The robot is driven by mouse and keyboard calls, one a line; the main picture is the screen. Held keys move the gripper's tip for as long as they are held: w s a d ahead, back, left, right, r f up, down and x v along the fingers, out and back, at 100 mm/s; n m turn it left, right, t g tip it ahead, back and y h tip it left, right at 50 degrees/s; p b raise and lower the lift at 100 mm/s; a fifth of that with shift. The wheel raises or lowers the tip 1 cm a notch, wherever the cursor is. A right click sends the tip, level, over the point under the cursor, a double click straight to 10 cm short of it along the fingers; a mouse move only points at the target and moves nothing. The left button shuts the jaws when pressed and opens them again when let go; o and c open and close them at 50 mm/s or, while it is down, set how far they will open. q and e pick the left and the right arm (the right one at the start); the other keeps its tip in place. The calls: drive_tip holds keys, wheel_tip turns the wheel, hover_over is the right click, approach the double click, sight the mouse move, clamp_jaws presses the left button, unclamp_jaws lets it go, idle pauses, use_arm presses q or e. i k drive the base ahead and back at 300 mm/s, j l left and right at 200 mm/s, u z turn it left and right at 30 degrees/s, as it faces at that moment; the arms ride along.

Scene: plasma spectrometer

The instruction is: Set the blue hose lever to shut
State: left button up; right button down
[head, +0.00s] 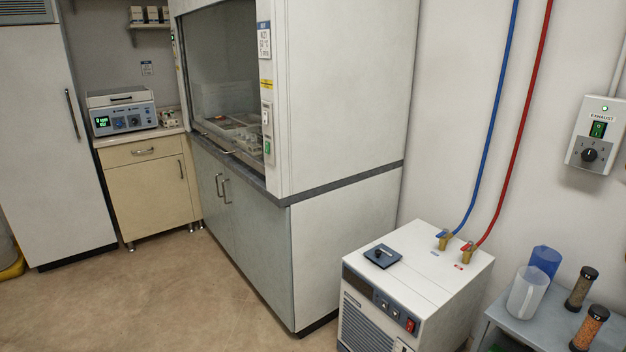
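The blue hose (490,115) runs down the wall to a brass valve (444,242) on top of the white chiller unit (420,262). A small blue lever (440,233) sits on that valve and points toward the left; it is too small to tell its exact setting. The red hose (522,115) ends at a second brass valve (468,256) with a red lever (466,246), just to the right. Neither of my grippers shows in the head view.
A fume hood (345,110) stands left of the chiller. A grey cart (520,325) on the right holds jugs and cylinders. An exhaust control box (597,135) hangs on the right wall. The floor (180,290) at left front is clear.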

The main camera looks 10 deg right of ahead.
sight(444, 233)
drive_tip(key=k+z, duration=0.1)
drive_tip(key=z, duration=1.15)
drive_tip(key=i+z, duration=0.2)
drive_tip(key=i, duration=0.2)
